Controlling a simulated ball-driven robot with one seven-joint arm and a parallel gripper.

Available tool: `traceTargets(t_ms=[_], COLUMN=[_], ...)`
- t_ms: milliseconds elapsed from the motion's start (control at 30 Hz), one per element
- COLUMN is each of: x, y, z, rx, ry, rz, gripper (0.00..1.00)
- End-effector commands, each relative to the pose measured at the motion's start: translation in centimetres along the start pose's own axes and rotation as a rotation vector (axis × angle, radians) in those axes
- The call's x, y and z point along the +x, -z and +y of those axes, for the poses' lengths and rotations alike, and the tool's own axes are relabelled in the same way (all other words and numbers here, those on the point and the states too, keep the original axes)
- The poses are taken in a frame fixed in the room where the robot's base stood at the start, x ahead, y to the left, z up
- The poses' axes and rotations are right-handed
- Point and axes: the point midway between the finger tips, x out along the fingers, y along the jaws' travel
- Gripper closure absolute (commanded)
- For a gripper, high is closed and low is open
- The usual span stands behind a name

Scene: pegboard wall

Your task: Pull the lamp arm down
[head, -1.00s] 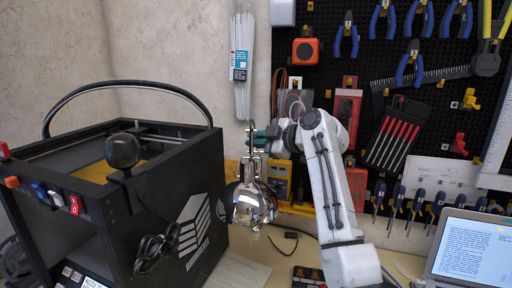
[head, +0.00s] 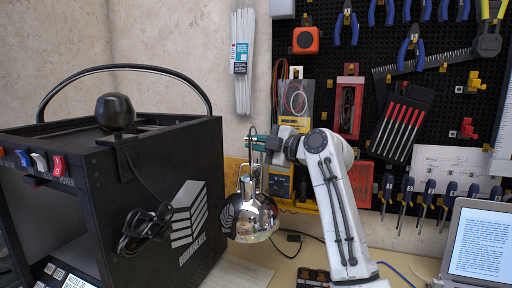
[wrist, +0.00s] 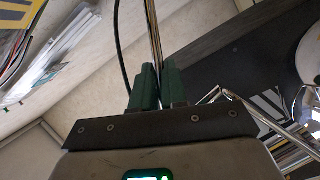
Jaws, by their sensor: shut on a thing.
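The lamp's chrome shade (head: 252,218) hangs at the middle of the head view, beside the black box-shaped machine. A thin metal lamp arm (wrist: 155,35) runs up from between my green fingers in the wrist view. My gripper (wrist: 159,88) is shut on this lamp arm. In the head view my gripper (head: 257,142) sits just above the shade, coming in from the right. A dark cable runs next to the lamp arm in the wrist view. The upper part and base of the lamp are not clear in the head view.
The black machine (head: 165,215) with a curved tube and a black knob stands close on the left. A pegboard (head: 375,70) with tools is behind and to the right. A laptop (head: 475,245) stands at the lower right. A yellow meter (head: 281,184) is behind the lamp.

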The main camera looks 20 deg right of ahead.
Motion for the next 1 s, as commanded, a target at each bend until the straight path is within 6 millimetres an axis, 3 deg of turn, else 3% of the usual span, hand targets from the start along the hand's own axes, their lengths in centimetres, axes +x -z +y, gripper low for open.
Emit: traceTargets(t_ms=[167,200,400,733,1000], x=[-0.1,-0.1,-0.1,-0.6,-5.0], y=[-0.1,-0.1,-0.1,-0.1,-0.2], z=[0.1,0.1,0.0,0.0,0.0], rx=[-0.001,-0.001,0.000,0.001,0.000], ry=[-0.001,-0.001,0.000,0.000,-0.002], rz=[-0.003,-0.003,-0.002,-0.002,-0.004], gripper=[1.00,0.85,0.68,0.68,0.68])
